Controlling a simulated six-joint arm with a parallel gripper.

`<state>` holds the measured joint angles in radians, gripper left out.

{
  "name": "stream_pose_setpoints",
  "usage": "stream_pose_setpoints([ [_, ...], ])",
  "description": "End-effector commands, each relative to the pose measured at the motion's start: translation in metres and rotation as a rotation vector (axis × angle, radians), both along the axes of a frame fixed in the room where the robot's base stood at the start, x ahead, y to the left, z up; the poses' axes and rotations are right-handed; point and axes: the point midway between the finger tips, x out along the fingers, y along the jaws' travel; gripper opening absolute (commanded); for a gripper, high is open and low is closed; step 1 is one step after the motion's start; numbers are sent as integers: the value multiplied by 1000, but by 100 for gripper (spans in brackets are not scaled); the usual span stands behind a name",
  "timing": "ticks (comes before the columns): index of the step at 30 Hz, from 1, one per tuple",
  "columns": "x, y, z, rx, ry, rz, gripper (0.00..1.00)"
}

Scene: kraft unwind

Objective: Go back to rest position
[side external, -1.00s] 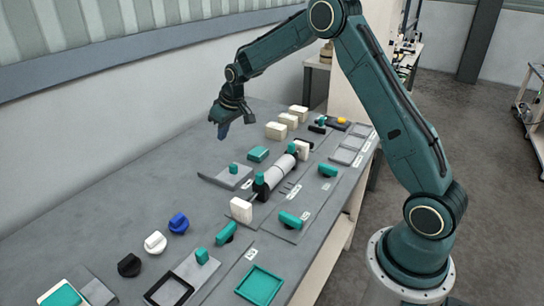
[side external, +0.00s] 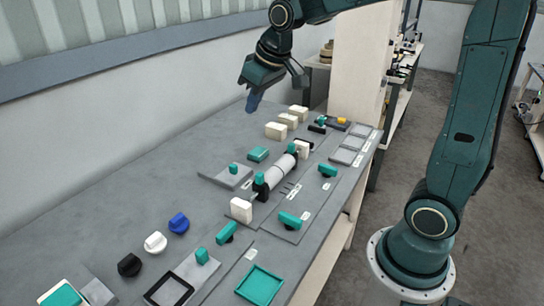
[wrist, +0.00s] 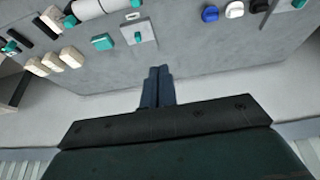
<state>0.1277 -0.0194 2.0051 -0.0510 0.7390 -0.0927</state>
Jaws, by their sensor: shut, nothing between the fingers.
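My gripper (side external: 253,103) is up in the air above the back part of the grey workbench (side external: 130,190), left of the cream blocks. Its blue fingers are together and empty; they also show closed in the wrist view (wrist: 158,78). It touches nothing. In the wrist view the fingers point over bare bench top near the wall edge, with the parts farther off at the top of the picture.
A white roll (side external: 276,172) lies on a fixture mid-bench. Cream blocks (side external: 276,130) stand behind it. Teal handles (side external: 290,219), a teal tray (side external: 260,286) and blue, white and black knobs (side external: 156,242) are nearer. The wall (side external: 120,110) runs along the left; bench between is clear.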

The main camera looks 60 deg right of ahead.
Motion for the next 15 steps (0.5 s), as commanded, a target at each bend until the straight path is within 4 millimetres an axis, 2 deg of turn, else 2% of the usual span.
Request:
stream_pose_setpoints([
  [6,-52,15,17,1,-20,2,0],
  [15,-122,29,23,4,-43,1,0],
])
